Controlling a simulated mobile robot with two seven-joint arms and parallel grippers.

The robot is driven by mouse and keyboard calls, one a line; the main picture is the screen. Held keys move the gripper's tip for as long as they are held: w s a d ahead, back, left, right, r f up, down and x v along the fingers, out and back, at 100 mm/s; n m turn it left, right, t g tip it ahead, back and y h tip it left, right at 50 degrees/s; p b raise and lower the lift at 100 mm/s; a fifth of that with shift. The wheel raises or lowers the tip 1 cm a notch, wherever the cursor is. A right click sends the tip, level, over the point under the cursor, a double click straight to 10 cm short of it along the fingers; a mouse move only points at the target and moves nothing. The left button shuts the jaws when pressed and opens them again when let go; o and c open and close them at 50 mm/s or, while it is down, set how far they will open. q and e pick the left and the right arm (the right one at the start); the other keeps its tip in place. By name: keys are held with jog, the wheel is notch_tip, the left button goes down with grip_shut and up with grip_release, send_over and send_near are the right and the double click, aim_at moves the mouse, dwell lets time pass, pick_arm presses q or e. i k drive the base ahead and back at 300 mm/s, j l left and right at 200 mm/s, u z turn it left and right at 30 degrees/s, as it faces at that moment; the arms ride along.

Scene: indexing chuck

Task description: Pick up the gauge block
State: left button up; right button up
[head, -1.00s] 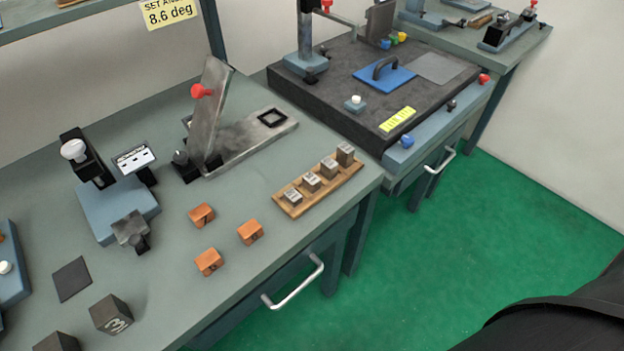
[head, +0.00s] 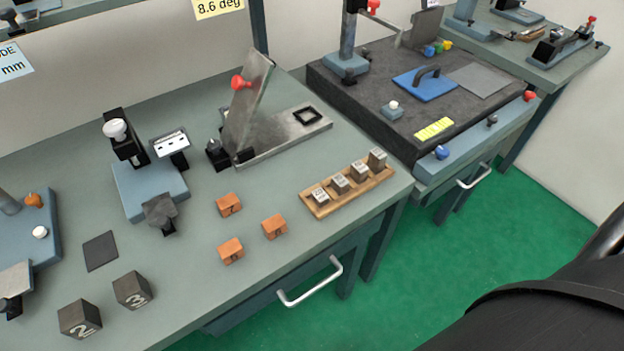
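Several small grey metal blocks with markings stand in a row on a wooden tray (head: 351,194) near the bench's right front edge. The nearest block (head: 320,197) is the lowest, and the farthest block (head: 377,160) is the tallest. They look like gauge blocks; the markings are too small to read, so I cannot tell which one the task names. Neither of my grippers is in view.
Orange blocks (head: 274,226) lie left of the tray. Dark cubes numbered 2 (head: 80,319) and 3 (head: 132,290) sit at the front left. A tilted metal plate (head: 247,105) with a red knob stands behind. A drawer handle (head: 310,283) juts out in front.

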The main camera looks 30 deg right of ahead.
aim_at(338, 182)
jog(key=l+u, duration=0.25)
jog(key=l, duration=0.25)
jog(key=l+u, duration=0.25)
jog(key=l, duration=0.2)
jog(key=k+l+u, duration=0.25)
jog(key=l, duration=0.25)
jog(key=l+u, duration=0.2)
jog(key=l, duration=0.25)
